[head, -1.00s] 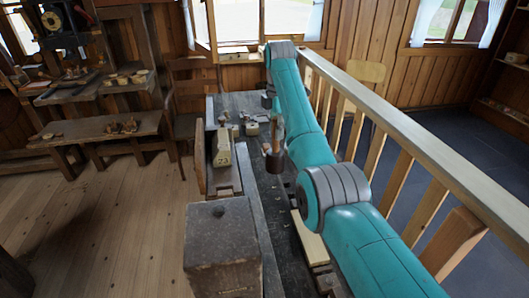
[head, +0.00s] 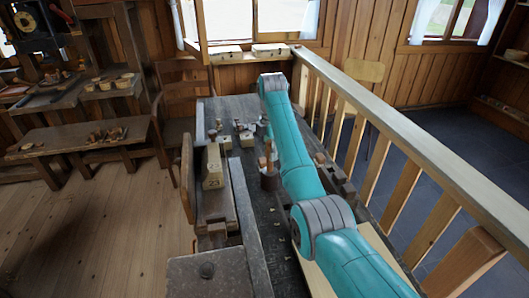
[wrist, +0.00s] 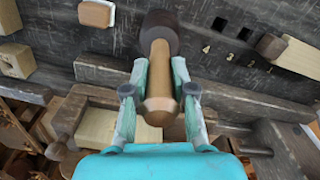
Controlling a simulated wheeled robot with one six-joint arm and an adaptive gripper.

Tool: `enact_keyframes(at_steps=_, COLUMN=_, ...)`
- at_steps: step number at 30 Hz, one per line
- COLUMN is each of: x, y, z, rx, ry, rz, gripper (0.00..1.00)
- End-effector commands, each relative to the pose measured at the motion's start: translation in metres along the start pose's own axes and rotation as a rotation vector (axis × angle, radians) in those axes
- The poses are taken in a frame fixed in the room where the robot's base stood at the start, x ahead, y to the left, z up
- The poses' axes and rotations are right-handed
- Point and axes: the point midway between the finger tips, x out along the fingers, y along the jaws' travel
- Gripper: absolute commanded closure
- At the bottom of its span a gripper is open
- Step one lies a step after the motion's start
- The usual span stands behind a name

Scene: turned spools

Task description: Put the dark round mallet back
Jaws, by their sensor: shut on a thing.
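The mallet has a dark round head (wrist: 160,30) and a pale turned wooden handle (wrist: 158,75). In the wrist view my gripper (wrist: 160,66) has one finger on each side of the handle and is shut on it. In the head view the mallet's dark head (head: 270,181) hangs lowest, with the handle above it, beside my teal arm over the dark workbench (head: 285,235). My gripper is mostly hidden by the arm there. Whether the head touches the bench top is hard to tell.
The bench top has square holes (wrist: 245,34) with small numbers beside them. A pale block marked 23 (head: 212,168) and several small blocks (head: 247,139) stand at the left and far end. A wooden railing (head: 400,145) runs along the bench's right side.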

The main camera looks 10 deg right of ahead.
Motion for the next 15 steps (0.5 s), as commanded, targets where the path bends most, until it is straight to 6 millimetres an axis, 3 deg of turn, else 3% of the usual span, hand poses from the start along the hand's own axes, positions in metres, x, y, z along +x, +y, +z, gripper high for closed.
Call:
enact_keyframes(at_steps=12, x=0.0054, y=-0.0004, z=0.0026, rx=0.0, ry=-0.001, rz=0.003, gripper=1.0)
enact_keyframes(at_steps=13, x=0.0053, y=-0.0004, z=0.0026, rx=0.0, ry=-0.001, rz=0.003, gripper=0.67)
enact_keyframes(at_steps=15, x=0.0052, y=-0.0004, z=0.0026, rx=0.0, ry=-0.001, rz=0.003, gripper=0.5)
